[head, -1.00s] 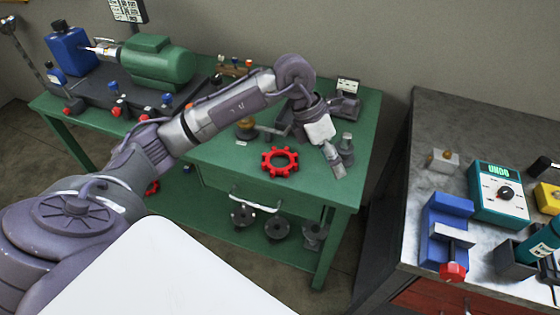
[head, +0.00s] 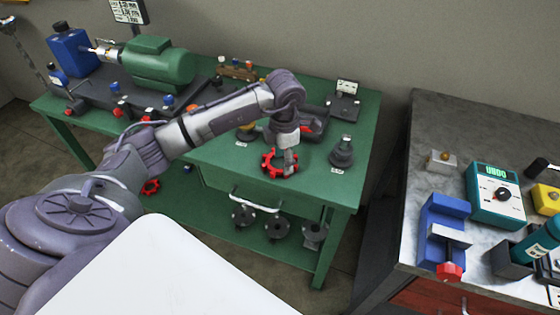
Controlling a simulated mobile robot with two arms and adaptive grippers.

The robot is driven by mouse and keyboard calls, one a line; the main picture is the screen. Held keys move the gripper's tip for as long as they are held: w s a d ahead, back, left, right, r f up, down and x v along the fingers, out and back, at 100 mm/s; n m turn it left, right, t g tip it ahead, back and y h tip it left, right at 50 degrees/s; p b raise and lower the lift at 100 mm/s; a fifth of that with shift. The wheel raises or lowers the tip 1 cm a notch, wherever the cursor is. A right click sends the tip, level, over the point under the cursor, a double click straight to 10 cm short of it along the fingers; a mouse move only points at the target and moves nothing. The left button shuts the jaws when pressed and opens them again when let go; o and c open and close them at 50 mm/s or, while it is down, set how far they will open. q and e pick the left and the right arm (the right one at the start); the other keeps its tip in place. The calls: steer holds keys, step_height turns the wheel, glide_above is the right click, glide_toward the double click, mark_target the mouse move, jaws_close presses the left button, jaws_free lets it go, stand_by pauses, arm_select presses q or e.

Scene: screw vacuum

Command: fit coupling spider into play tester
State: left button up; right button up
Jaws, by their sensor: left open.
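The red toothed coupling spider (head: 267,165) lies flat on the green table near its front edge. My left gripper (head: 290,168) points down over the right side of the spider and covers part of it. The gripper is open; whether its fingers touch the spider cannot be told. A dark fixture with a small white sign (head: 346,88) stands at the back right of the green table; I cannot tell for sure that it is the play tester. My right gripper is not in view.
A dark stepped part (head: 342,153) stands right of the gripper, with a small label before it. A grey bench (head: 420,150) with a blue vise (head: 440,225) stands at the right.

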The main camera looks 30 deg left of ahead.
arm_select(q)
step_height(320, 180, down, 4)
steer(key=shift+f+p, duration=0.15)
steer(key=shift+p, duration=0.25)
jaws_close()
